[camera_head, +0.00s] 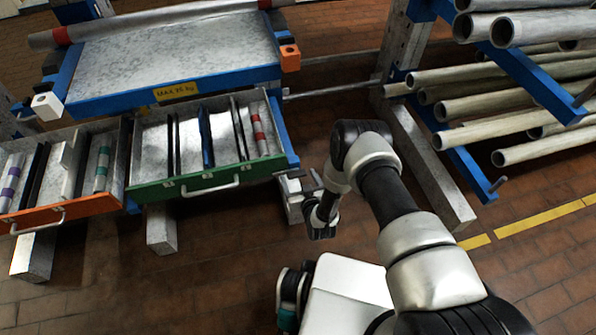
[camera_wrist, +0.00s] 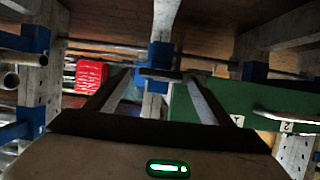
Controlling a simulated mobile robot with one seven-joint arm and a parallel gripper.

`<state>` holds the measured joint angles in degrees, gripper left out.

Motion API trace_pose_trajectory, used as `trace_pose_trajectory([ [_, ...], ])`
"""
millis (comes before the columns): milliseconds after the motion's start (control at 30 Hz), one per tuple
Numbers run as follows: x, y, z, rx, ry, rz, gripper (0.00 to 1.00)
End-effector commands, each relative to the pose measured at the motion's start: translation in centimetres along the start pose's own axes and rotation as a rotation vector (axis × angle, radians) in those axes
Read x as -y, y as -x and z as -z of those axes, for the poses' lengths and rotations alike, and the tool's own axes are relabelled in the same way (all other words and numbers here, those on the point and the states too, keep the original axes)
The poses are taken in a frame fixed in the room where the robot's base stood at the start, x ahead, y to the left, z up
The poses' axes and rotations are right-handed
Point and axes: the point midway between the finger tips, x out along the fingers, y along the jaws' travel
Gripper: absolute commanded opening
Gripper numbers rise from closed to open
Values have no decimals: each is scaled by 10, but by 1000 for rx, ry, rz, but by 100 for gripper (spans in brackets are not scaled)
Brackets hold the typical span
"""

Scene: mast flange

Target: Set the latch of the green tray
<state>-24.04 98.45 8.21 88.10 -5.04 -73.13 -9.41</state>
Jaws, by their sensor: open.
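The green tray (camera_head: 150,191) is a metal drawer with a green front and a pale bar handle, under the blue-edged shelf. It stands pulled out, and dark dividers, a blue piece and a red-banded tube lie in it. Its green side or front fills the right of the wrist view (camera_wrist: 222,112), with part of a pale handle. I cannot make out its latch for certain. My gripper (camera_wrist: 158,74) is open, with nothing seen between its fingers. It is beside the green tray's right end; the gap is unclear.
An orange-fronted tray (camera_head: 85,203) is pulled out at left. A shelf top (camera_head: 180,45) has an orange block (camera_head: 290,57) and a white block (camera_head: 47,106) at its corners. Metal pipes (camera_head: 500,105) on blue brackets and a grey upright (camera_head: 405,45) stand at right.

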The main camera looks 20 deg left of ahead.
Motion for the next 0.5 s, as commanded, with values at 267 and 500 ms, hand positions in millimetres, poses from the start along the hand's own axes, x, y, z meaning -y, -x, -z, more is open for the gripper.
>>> trace_pose_trajectory([
  [267, 1, 1, -2, 0, 0, 0, 75],
  [500, 1, 1, -2, 0, 0, 0, 55],
])
